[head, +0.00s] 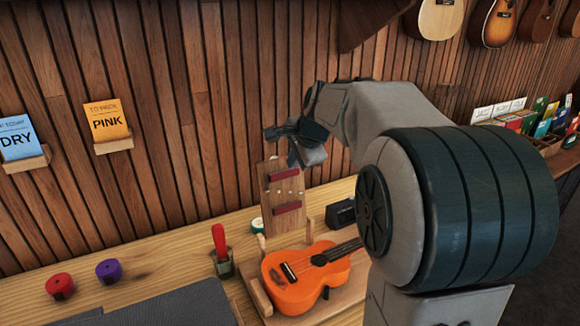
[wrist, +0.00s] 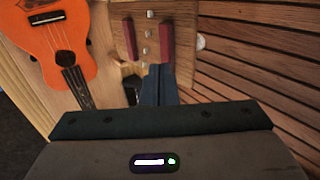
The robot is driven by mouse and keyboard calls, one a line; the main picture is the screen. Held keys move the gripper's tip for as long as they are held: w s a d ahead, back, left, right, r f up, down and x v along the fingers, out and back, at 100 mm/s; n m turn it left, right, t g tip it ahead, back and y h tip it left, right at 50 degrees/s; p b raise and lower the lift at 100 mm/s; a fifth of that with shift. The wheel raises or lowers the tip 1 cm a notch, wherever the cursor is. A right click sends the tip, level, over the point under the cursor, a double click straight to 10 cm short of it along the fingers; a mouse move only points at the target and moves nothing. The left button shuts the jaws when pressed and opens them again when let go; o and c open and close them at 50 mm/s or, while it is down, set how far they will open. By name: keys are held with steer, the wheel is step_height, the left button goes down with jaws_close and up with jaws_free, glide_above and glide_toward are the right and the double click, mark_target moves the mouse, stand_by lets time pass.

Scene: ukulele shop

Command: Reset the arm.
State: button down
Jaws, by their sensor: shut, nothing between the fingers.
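My arm reaches across the right half of the head view, with my gripper (head: 294,158) at its end, above the wooden stand on the bench. In the wrist view the fingers (wrist: 158,85) are together, with nothing between them. The fingertips lie over the lower edge of the upright wooden board (wrist: 150,38), which has two dark red bars and a column of small metal studs. The board (head: 284,190) also shows in the head view, just below and behind the gripper. Whether the fingertips touch it I cannot tell.
An orange ukulele (head: 303,275) lies on a wooden cradle in front of the board. A red-handled tool (head: 219,243) stands in a small holder. Red (head: 60,285) and purple (head: 109,270) rolls sit on the bench. The slatted wall is close behind the gripper.

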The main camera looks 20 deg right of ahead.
steer(key=v, duration=0.6)
steer(key=shift+d, duration=0.35)
steer(key=s+a+f+n+g, duration=0.2)
steer(key=s+f+n, duration=0.5)
steer(key=s, duration=0.5)
steer(key=s+a+f+n+g+h, duration=0.1)
steer(key=s+a+f+n, duration=0.3)
steer(key=s+f+n, duration=0.4)
steer(key=s+f+g, duration=0.1)
steer(key=s+f, duration=0.1)
steer(key=s, duration=0.3)
steer(key=shift+a+f+n, duration=0.2)
steer(key=shift+a+n, duration=0.1)
